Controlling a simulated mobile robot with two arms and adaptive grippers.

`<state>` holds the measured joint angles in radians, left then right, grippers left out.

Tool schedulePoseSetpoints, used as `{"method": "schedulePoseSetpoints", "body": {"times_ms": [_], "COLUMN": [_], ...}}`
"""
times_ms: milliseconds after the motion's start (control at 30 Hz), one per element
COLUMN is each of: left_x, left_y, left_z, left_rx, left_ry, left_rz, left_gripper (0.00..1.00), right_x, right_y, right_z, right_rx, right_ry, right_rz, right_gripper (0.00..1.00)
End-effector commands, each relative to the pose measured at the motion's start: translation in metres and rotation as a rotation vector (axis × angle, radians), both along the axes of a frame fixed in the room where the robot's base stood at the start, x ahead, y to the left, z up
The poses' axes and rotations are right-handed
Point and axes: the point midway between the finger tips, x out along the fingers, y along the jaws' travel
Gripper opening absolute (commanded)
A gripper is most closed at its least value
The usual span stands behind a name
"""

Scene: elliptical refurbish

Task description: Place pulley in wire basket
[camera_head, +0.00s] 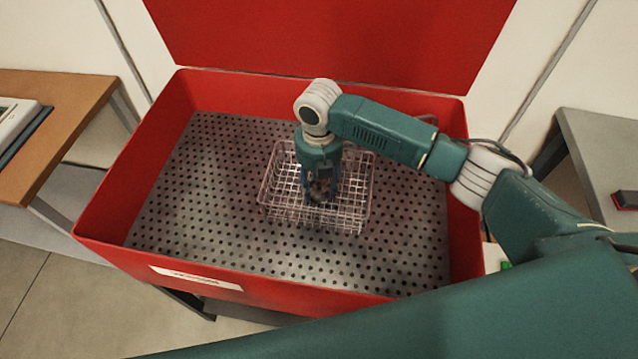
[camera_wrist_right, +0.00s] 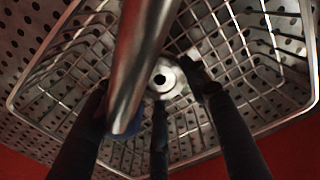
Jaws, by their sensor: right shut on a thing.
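The wire basket (camera_head: 268,190) stands on the perforated floor of a red tub. It also fills much of the right wrist view (camera_wrist_right: 42,72). My right gripper (camera_head: 320,192) points down over the middle of the basket. In the right wrist view its dark fingers (camera_wrist_right: 160,100) close around the pulley (camera_wrist_right: 165,80), a small grey metal disc with a dark centre hole. The basket's mesh shows behind the pulley. I cannot tell how far the pulley is from the basket floor. My left gripper is not in view.
The red tub (camera_head: 120,190) has raised walls and an upright red lid (camera_head: 330,40) behind. A blurred metal pipe (camera_wrist_right: 145,50) crosses the right wrist view in front. A wooden table (camera_head: 60,120) stands at left, a grey table (camera_head: 600,150) at right. The tub floor around the basket is clear.

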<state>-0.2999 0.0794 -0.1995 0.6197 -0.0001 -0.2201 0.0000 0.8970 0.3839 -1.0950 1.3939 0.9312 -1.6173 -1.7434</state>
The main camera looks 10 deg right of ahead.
Motion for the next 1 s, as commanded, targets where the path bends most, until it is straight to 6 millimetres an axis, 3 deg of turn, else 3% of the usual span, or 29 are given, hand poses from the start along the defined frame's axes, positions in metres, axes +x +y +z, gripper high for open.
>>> {"method": "schedulePoseSetpoints", "body": {"times_ms": [33, 67, 133, 433, 567, 1000], "left_x": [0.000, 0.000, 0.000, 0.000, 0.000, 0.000], "left_y": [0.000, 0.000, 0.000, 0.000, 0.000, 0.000], "left_z": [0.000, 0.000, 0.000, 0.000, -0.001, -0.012], "left_rx": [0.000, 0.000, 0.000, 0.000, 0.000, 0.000], "left_ry": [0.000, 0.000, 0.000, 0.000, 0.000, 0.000], "left_rz": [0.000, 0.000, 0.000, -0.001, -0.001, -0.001], "left_gripper": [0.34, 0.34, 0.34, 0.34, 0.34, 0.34], "right_x": [0.000, 0.000, 0.000, 0.000, 0.001, 0.001], "right_y": [0.000, 0.000, 0.000, 0.000, 0.000, 0.000], "right_z": [-0.002, -0.002, -0.002, 0.000, 0.009, 0.096], "right_rx": [-0.001, -0.001, -0.001, 0.000, 0.001, 0.001], "right_ry": [0.001, 0.001, 0.001, 0.000, -0.003, -0.003], "right_rz": [0.000, 0.000, 0.000, 0.000, 0.001, 0.001], "right_gripper": [0.16, 0.49, 0.63, 0.64, 0.64, 0.64]}}
